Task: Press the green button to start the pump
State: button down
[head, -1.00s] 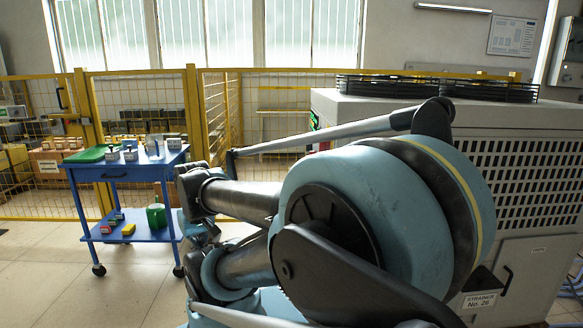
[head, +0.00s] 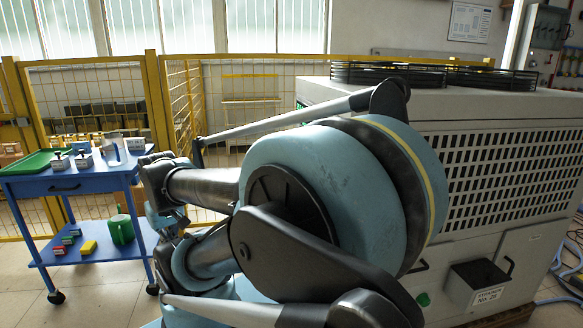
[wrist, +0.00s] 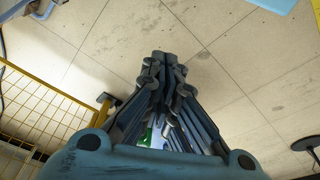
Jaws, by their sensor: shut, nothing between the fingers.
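A small round green spot (head: 423,299), possibly the green button, shows low on the front of the grey machine (head: 500,125) in the head view, just right of my arm. It is partly in shadow and too small to tell for sure. My gripper (wrist: 162,60) is shut and empty in the wrist view, over the bare tiled floor, with no button near its fingertips. In the head view my large arm joints cover the middle of the picture and part of the machine's front.
A yellow mesh fence (head: 85,100) runs behind. A dark strainer bin (head: 483,277) sits low on the machine. Blue hoses (head: 570,275) lie at the right.

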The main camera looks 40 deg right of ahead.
jog(key=w+d+r+m+t+h, duration=0.1)
jog(key=w+d+r+h, duration=0.25)
jog(key=w+d, duration=0.75)
jog(key=w+d+r+m+h, duration=0.1)
jog(key=w+d+r+h, duration=0.25)
jog(key=w+d, duration=0.8)
jog(key=w+d+f+h, duration=0.2)
jog(key=d, duration=0.8)
jog(key=w+d+f+h, duration=0.2)
jog(key=d, duration=0.8)
jog(key=w+d+f+h, duration=0.1)
jog(key=w+d+f, duration=0.1)
jog(key=d, duration=0.9)
jog(key=shift+w+g+h, duration=0.2)
jog(key=shift+g+h, duration=0.2)
jog(key=s+d, duration=0.4)
jog(key=d, duration=0.3)
jog(key=shift+s+d, duration=0.15)
jog(key=shift+d, duration=0.15)
jog(key=shift+d, duration=0.15)
